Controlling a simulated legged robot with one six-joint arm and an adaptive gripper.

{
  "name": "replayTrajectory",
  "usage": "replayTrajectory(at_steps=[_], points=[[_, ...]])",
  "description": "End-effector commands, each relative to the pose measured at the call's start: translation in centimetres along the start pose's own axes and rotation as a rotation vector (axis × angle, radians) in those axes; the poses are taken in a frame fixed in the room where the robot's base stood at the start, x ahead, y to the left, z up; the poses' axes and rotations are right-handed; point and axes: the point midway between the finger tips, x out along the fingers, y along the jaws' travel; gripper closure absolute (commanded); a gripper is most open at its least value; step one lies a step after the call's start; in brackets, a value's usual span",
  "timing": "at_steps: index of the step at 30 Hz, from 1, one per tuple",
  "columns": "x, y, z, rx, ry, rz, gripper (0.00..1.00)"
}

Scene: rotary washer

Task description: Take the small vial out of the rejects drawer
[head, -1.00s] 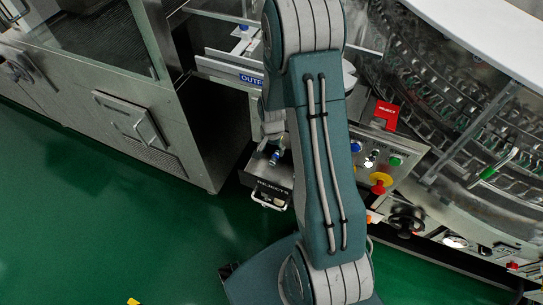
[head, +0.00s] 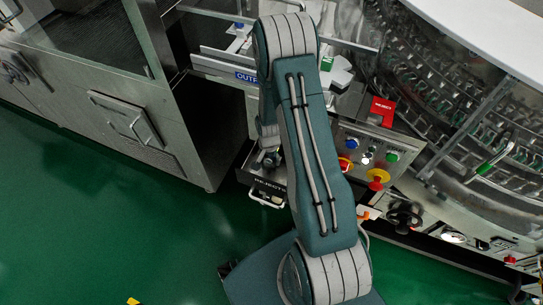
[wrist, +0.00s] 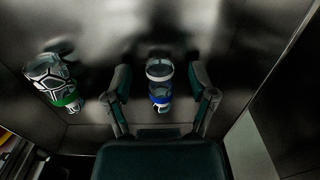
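The rejects drawer (head: 265,201) is pulled open at the front of the machine in the head view. Its metal floor (wrist: 100,25) fills much of the wrist view. A small clear vial with a white ring and blue band (wrist: 160,97) stands between the fingers of my gripper (wrist: 160,78). The fingers are open, with a gap on each side of it. A wider vial with a black-and-white pattern and green band (wrist: 50,83) stands left of the fingers, tilted in the picture. In the head view my gripper (head: 270,160) is down at the drawer, and the vials are hidden.
A steel cabinet (head: 165,120) stands to the left. Drawer walls (wrist: 262,150) rise close around my gripper.

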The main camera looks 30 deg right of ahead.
Motion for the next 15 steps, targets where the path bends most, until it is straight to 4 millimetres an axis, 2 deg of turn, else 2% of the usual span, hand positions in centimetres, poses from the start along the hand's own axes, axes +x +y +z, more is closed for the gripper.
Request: replayTrajectory(at_steps=[1,6,15], points=[[-0.01,0.00,0.01,0.000,0.000,0.000,0.45],[-0.02,0.01,0.02,0.000,-0.001,0.000,0.85],[-0.01,0.02,0.03,0.000,-0.001,0.001,0.87]])
